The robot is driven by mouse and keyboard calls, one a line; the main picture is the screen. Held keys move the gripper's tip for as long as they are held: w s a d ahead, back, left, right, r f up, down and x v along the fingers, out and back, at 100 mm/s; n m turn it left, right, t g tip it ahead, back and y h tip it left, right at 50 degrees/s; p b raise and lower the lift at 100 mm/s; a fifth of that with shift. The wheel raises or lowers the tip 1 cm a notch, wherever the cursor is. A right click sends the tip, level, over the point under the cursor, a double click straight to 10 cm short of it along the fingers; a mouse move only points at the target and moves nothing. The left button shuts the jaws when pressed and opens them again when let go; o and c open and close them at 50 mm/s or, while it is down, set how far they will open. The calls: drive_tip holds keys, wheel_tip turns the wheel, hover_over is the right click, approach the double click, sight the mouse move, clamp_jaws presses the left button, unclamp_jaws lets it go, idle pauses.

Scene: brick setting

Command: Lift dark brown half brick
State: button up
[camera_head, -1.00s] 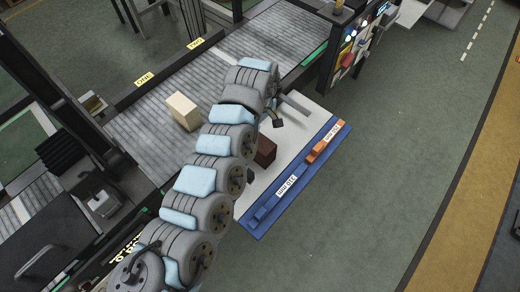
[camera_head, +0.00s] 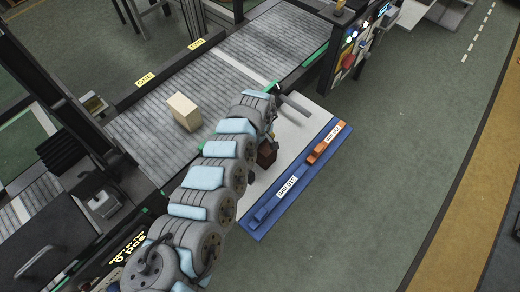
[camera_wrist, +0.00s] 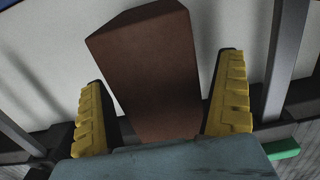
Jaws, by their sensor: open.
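The dark brown half brick (camera_head: 267,154) stands on the white surface (camera_head: 301,126) beside the conveyor, partly hidden by my arm in the head view. In the wrist view the brick (camera_wrist: 150,68) lies between the two yellow-padded fingers of my gripper (camera_wrist: 163,105). Gaps show on both sides of it, and it looks turned a little relative to the fingers. My gripper is open, and its lower part hides the near end of the brick. In the head view my gripper is mostly hidden behind my arm.
A pale beige block (camera_head: 184,112) stands on the grey slatted conveyor (camera_head: 235,70). A blue rail (camera_head: 310,178) with an orange piece (camera_head: 318,151) edges the white surface. A control panel post (camera_head: 352,55) with buttons stands at the upper right. The floor to the right is clear.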

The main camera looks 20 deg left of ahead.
drive_tip(key=shift+f, duration=0.85)
drive_tip(key=c, duration=1.3)
drive_tip(key=shift+r, duration=0.1)
drive_tip(key=shift+c, duration=0.2)
